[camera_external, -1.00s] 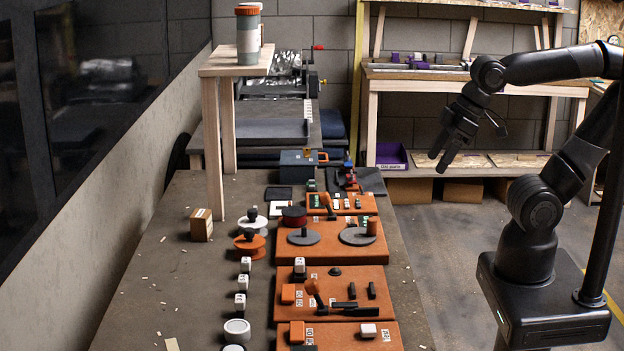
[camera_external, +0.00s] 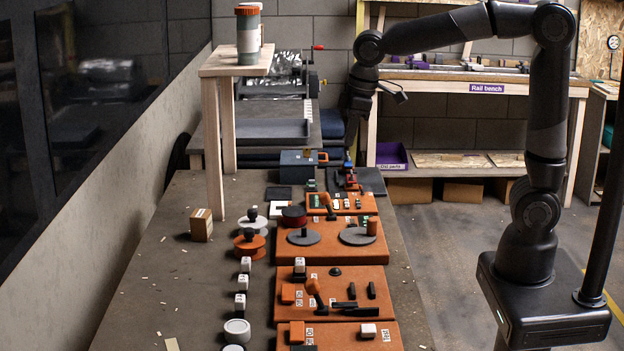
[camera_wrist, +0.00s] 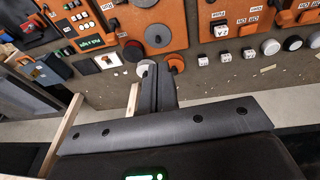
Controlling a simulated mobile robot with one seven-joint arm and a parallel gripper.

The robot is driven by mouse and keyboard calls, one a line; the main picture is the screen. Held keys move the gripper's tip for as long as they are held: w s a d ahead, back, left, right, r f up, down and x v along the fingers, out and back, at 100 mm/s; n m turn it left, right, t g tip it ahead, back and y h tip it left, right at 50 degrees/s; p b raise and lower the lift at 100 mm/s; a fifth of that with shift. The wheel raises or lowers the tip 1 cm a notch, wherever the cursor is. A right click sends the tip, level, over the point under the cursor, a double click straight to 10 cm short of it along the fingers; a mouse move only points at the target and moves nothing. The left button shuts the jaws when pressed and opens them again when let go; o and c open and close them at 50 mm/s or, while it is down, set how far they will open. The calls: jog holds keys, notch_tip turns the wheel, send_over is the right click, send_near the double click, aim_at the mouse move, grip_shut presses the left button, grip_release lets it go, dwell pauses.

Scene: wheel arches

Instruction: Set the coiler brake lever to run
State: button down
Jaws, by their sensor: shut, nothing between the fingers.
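A wooden stand (camera_external: 207,73) with a bottle (camera_external: 248,40) rises at the table's far left. White blocks, spools and an orange knob line the table's left side. A blue-grey box (camera_external: 297,163) sits at the far end.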

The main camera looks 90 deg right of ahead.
aim_at(328, 205)
jog(key=w+d+f+g, duration=0.2)
jog(key=w+d+f, duration=1)
jog(key=d, duration=0.3)
jog(key=shift+w+d+g+y, duration=0.15)
jog(key=shift+w+g+y, duration=0.15)
jog(key=shift+g+y, duration=0.1)
jog(key=shift+f, duration=0.1)
jog(key=f, duration=1)
jog(key=shift+s, duration=0.4)
jog(key=shift+s+r, duration=0.3)
jog(key=shift+s, duration=0.25)
jog(key=shift+s+r, duration=0.3)
jog(key=shift+s, duration=0.2)
jog(key=shift+s+r, duration=0.25)
jog(key=shift+s, duration=0.4)
jog(key=shift+s, duration=0.1)
